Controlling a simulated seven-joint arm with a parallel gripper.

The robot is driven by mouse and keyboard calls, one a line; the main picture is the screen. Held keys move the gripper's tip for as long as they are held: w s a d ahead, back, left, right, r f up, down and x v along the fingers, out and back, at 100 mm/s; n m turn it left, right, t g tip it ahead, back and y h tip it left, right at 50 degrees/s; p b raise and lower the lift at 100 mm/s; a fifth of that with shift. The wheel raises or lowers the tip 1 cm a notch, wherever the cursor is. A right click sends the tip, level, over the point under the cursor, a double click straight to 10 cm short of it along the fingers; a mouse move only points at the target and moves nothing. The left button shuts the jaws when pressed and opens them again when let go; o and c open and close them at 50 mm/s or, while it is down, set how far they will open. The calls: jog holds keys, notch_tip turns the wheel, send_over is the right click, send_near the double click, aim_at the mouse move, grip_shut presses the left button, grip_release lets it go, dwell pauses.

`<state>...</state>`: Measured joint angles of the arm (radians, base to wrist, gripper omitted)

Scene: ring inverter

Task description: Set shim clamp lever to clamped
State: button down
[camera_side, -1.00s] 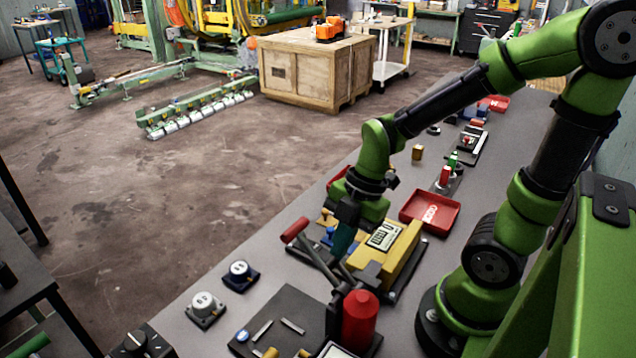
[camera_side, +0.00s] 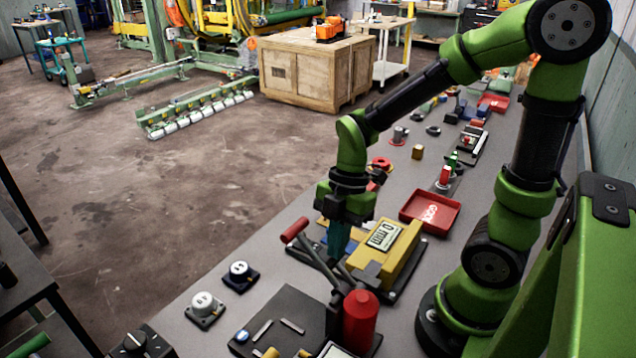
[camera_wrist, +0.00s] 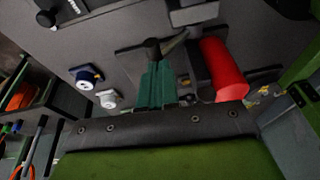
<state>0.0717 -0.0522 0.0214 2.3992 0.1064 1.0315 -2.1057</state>
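A lever with a red grip (camera_side: 295,230) slants down to the right towards a dark base beside a red cylinder (camera_side: 360,318). I cannot tell for sure whether it is the shim clamp lever. A yellow block with a "0 mm" display (camera_side: 385,240) stands just right of my gripper (camera_side: 335,262). The teal fingers point down between the red grip and the block; I cannot tell whether they touch anything. In the wrist view, my gripper's fingers (camera_wrist: 157,68) are close together and look shut, with a black knob (camera_wrist: 152,46) beyond their tips. The red cylinder (camera_wrist: 222,70) is right of them.
A red tray (camera_side: 430,210) is behind the yellow block. More small parts line the bench towards the back. Bare bench shows between the knobs and the lever.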

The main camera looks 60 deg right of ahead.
jog(key=shift+w+f+g, duration=0.15)
jog(key=shift+g, duration=0.25)
jog(key=shift+w+f+g, duration=0.7)
jog(key=shift+w+f, duration=0.6)
jog(key=shift+w, duration=0.1)
